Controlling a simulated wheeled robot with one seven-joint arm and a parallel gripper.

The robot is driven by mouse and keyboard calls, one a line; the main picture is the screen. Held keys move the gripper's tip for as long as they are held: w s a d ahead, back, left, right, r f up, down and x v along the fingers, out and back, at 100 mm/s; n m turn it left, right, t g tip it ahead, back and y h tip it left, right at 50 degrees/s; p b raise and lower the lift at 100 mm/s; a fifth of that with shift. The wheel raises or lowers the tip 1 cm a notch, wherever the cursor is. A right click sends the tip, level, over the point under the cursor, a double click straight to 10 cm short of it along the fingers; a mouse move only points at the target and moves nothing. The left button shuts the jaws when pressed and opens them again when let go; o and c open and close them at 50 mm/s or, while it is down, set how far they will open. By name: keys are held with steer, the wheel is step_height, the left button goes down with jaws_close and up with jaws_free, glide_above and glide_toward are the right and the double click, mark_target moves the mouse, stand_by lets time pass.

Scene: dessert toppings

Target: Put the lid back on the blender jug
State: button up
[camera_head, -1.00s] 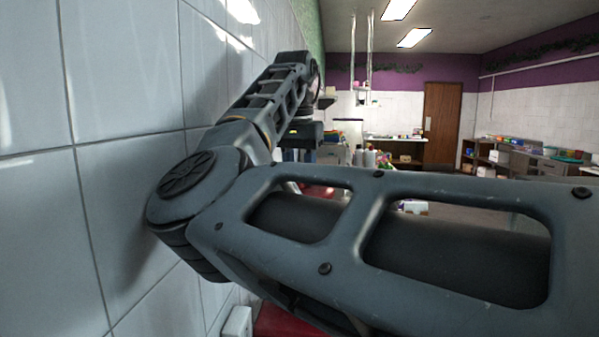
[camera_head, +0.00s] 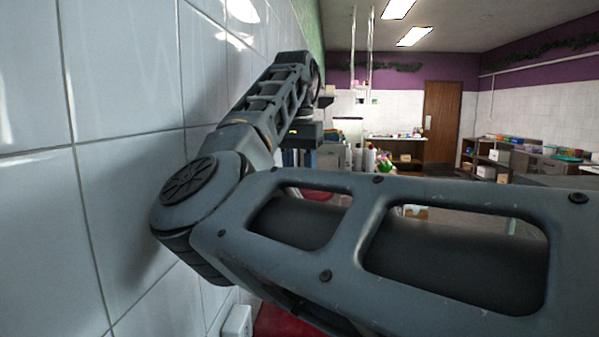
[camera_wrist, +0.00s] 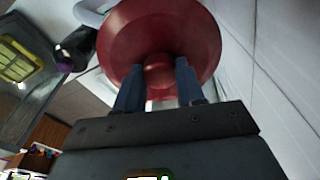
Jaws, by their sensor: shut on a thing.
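In the wrist view, a round dark red lid (camera_wrist: 125,38) fills the upper middle, with a red knob (camera_wrist: 158,76) at its centre. My gripper (camera_wrist: 160,78) has its two blue-grey fingers on either side of the knob and is shut on it. In the head view, my gripper (camera_head: 301,157) shows only partly beyond my arm, beside the tiled wall. I cannot identify the blender jug in either view; my arm and the lid hide much of the scene.
A white tiled wall (camera_head: 120,215) runs close along the left of my arm. A red surface (camera_head: 283,322) shows below the arm. Several bottles (camera_head: 369,157) stand beyond it. Farther off are counters, shelves (camera_head: 487,154) and a brown door (camera_head: 443,112).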

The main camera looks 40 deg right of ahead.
stand_by(0.4)
steer(key=o, duration=1.6)
steer(key=shift+r, duration=3.5)
steer(key=shift+c, duration=0.2)
jaws_close()
steer(key=shift+f, duration=0.6)
